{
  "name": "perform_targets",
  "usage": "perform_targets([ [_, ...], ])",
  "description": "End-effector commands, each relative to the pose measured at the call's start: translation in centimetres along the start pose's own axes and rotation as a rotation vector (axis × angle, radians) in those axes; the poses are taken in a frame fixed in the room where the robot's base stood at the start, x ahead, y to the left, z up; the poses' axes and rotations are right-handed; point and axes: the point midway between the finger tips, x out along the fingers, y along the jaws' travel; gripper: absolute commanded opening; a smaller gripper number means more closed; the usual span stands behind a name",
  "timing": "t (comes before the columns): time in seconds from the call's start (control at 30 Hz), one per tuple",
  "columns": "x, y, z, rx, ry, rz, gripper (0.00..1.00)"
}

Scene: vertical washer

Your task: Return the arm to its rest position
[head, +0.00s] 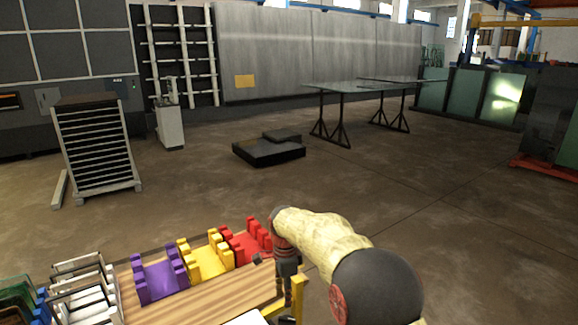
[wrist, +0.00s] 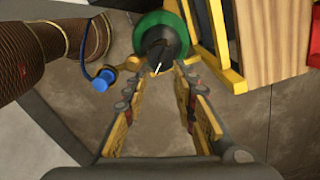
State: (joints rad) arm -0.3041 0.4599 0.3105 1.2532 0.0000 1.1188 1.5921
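My arm, in a pale yellow cover with dark joints, reaches in from the lower right of the head view. My gripper (head: 288,282) hangs at its far end, beside the right end of a wooden-topped table (head: 215,298). In the wrist view my gripper (wrist: 160,72) has its two yellow-and-dark fingers spread apart. Nothing is held between them. The bare floor shows through the gap. Beyond the fingertips is a green round part with a black centre (wrist: 161,36); I cannot tell what it belongs to.
Purple (head: 160,278), yellow (head: 208,260) and red (head: 246,242) notched holders stand on the table. White racks (head: 85,290) are at its left. A dark low platform (head: 268,150), a slotted rack (head: 97,150) and glass tables (head: 365,86) stand farther off. The floor between is clear.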

Motion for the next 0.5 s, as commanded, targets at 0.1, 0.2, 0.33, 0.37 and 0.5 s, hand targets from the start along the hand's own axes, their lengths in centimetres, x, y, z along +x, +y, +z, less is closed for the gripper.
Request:
perform_targets([
  [0.1,1.8,3.2,-0.1,-0.276,-0.005,0.040,0.27],
  [0.2,1.3,6.3,-0.6,-0.507,-0.009,0.039,0.27],
  [0.33,-0.1,11.2,-2.0,-0.791,-0.007,0.016,0.27],
  [0.37,-0.5,12.3,-2.3,-0.849,-0.004,0.008,0.27],
  [0.5,-2.0,17.6,-3.8,-1.068,0.020,-0.031,0.27],
])
